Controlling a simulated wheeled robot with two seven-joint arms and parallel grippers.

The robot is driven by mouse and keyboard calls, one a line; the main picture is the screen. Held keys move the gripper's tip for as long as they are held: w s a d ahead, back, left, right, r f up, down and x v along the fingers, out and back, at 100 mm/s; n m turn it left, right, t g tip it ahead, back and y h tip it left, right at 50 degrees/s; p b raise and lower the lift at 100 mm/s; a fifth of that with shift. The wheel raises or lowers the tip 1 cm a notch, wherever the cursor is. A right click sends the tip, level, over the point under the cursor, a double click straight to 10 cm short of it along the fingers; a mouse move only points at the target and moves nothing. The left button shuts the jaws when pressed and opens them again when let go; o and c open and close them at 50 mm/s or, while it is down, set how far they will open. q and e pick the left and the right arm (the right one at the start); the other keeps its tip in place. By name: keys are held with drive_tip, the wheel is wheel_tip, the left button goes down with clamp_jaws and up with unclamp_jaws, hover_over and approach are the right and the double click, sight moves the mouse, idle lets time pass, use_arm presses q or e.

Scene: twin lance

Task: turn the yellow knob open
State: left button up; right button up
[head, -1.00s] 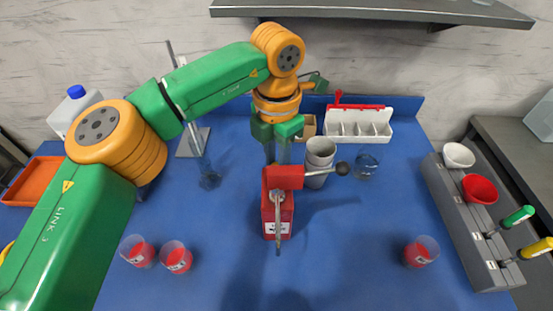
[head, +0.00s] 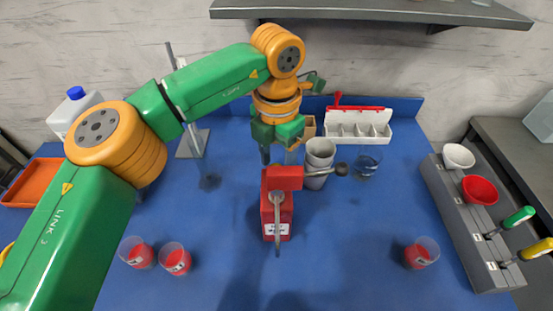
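The yellow knob (head: 535,248) is a yellow handle on a metal stem, on the grey fixture (head: 467,232) at the right edge. A green knob (head: 517,217) sits behind it on the same fixture. My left gripper (head: 279,157) points down at the centre, just behind and above a red press-like device (head: 277,214), far from the yellow knob. Its fingers look spread with nothing clearly between them; the red device partly hides the area below. My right gripper is not in view.
Grey cups (head: 319,153) and a glass beaker (head: 367,164) stand behind the red device. Its ball-ended lever sticks out right. Clear cups with red contents stand at front left (head: 175,259) and front right (head: 421,252). A white bowl (head: 458,156) and red bowl (head: 480,189) sit on the fixture.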

use_arm(q)
wheel_tip(320, 180, up, 7)
drive_tip(key=shift+r+p, duration=0.1)
drive_tip(key=shift+p, duration=0.25)
idle(0.3)
